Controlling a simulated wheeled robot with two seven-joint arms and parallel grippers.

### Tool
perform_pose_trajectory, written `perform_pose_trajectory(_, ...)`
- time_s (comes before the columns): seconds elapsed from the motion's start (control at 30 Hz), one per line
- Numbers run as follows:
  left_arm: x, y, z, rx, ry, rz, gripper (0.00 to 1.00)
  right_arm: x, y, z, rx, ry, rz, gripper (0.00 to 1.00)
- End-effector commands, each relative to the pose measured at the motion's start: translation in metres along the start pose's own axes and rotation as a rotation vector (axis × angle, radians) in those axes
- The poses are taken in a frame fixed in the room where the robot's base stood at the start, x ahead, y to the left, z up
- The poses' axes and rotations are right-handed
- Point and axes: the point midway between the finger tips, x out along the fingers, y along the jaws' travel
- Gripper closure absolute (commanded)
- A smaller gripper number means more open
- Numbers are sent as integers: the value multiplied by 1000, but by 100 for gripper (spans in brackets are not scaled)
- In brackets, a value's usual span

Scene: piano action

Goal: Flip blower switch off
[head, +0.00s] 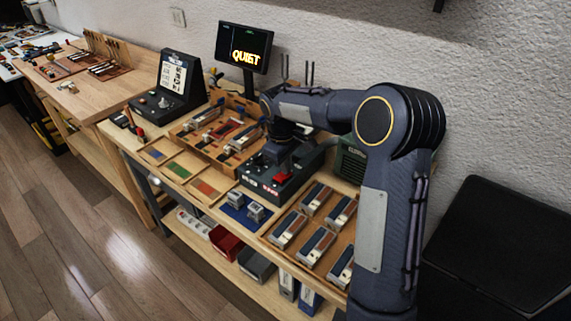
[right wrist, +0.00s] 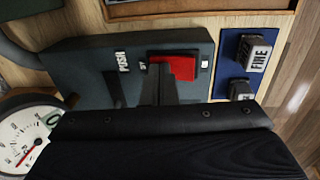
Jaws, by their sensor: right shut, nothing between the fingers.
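The red rocker switch (head: 282,177) sits on a dark switch box (head: 258,182) on the bench. In the right wrist view the red switch (right wrist: 176,67) lies in the upper middle of the box (right wrist: 80,62), with white lettering on both sides. My right gripper (head: 281,158) reaches down over the box from above. Its narrow shut fingers (right wrist: 159,78) overlap the left part of the red switch in the wrist view. I cannot tell whether they touch it. Nothing is held. My left gripper is out of view.
A round gauge (right wrist: 25,135) is beside the box. A blue pad (head: 233,212) with two small blocks lies in front, and a tray (head: 284,259) of several parts is to the right. A wooden rack (head: 186,140) and a control console (head: 172,105) stand left.

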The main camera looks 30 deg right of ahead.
Motion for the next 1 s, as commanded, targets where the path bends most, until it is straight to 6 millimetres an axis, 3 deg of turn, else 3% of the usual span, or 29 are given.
perform_pose_trajectory(0.43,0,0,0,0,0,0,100,-1,-17,1,-4,-8,-7,100)
perform_pose_trajectory(0.77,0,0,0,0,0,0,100,-3,-16,1,-1,-5,-3,100)
perform_pose_trajectory(0.87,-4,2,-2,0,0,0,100,-8,-16,1,-1,-4,-3,100)
perform_pose_trajectory(1.0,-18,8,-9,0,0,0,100,-29,-16,2,-1,-4,-3,100)
